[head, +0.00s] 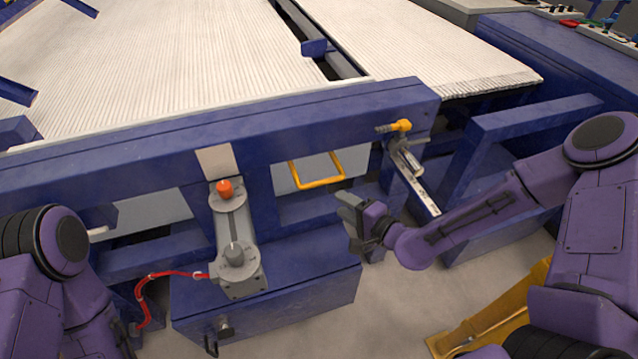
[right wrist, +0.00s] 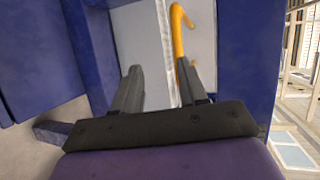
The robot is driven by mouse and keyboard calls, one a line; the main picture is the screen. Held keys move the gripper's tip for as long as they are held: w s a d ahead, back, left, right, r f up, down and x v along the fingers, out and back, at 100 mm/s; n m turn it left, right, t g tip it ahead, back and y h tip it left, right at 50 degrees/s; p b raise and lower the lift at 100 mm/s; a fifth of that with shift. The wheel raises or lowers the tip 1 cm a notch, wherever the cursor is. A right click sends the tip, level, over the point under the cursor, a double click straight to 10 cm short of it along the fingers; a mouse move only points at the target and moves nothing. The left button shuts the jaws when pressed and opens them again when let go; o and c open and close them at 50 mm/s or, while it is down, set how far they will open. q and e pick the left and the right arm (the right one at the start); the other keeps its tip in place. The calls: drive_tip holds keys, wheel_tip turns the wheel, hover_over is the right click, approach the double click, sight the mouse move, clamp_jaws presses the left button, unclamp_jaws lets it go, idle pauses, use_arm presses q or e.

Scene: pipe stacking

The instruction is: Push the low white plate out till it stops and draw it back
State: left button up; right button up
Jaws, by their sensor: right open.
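A pale white-grey plate (head: 308,168) is set low in the blue frame, below the long top beam. A yellow bar handle (head: 320,184) stands across its front. In the right wrist view the plate (right wrist: 140,45) fills the middle, with the yellow handle (right wrist: 178,45) near its right side. My right gripper (head: 346,207) is open and empty, just in front and to the lower right of the handle. In the right wrist view its fingers (right wrist: 158,80) point toward the plate; the right finger overlaps the handle, and contact cannot be told. My left gripper is out of view.
A grey cylinder unit with an orange knob (head: 224,188) stands left of the plate, with a red hose (head: 165,275) beside it. A yellow-tipped fitting (head: 400,126) and a metal bar sit right of it. A yellow base (head: 490,320) lies on the floor.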

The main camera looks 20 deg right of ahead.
sight(324, 184)
drive_tip(key=shift+t+y, duration=0.3)
drive_tip(key=shift+t, duration=0.1)
drive_tip(key=x, duration=0.3)
drive_tip(key=r+x, duration=0.1)
drive_tip(key=x, duration=0.7)
drive_tip(key=shift+w+d+r, duration=0.25)
drive_tip(key=shift+w+r, duration=0.05)
drive_tip(key=shift+r, duration=0.1)
clamp_jaws()
